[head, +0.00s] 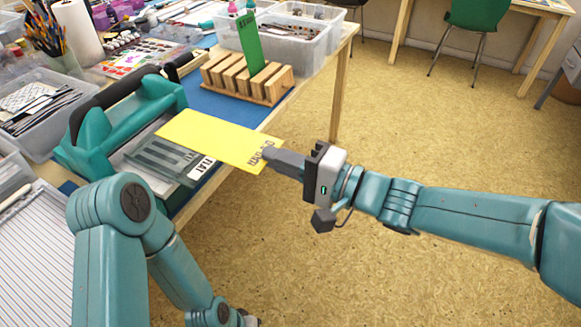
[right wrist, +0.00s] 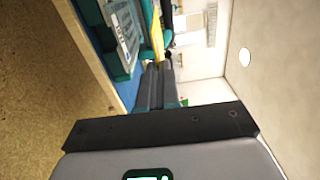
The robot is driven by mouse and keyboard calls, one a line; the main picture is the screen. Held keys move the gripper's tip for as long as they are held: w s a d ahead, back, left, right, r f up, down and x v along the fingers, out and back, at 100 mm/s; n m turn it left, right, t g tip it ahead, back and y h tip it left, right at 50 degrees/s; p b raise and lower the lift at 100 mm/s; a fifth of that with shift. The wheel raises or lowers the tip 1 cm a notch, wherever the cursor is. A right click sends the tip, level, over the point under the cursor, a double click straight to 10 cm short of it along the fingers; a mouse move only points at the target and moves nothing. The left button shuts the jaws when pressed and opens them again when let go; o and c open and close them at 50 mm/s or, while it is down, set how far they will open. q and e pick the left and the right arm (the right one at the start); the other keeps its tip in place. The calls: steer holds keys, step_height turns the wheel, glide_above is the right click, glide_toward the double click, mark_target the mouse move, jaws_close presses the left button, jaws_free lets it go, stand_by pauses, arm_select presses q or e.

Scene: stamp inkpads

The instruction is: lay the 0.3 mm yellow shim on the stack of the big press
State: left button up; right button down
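The yellow shim (head: 208,137), a thin flat sheet marked 0.3 mm, extends left from my right gripper (head: 268,155). The gripper is shut on its right end. In the right wrist view the shim (right wrist: 157,35) shows nearly edge-on at the fingertips (right wrist: 157,72). The big press (head: 88,157) is teal with a dark handle and stands on the table's near edge. Its stack (head: 150,163), a grey plate labelled FLAT, lies partly under the shim in the head view. Whether the shim touches it I cannot tell.
A wooden slotted rack (head: 225,83) holds an upright green shim (head: 249,45) behind the yellow one. Clear bins (head: 312,38) stand at the back, and a tool bin (head: 38,108) at left. Open floor (head: 400,120) lies right of the table.

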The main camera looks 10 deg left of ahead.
mark_target(242, 153)
steer(key=b+x, duration=0.1)
steer(key=x, duration=0.1)
steer(key=b+x, duration=0.1)
steer(key=x, duration=0.2)
steer(key=f+b+x, duration=0.1)
steer(key=b+x, duration=0.1)
steer(key=shift+w+a+f, duration=0.1)
steer(key=shift+a, duration=0.2)
steer(key=shift+d+f+b, duration=0.1)
steer(key=shift+f+b, duration=0.2)
steer(key=shift+b, duration=0.2)
steer(key=shift+f, duration=0.1)
steer(key=shift+f+b, duration=0.3)
steer(key=shift+b, duration=0.6)
steer(key=shift+r, duration=0.1)
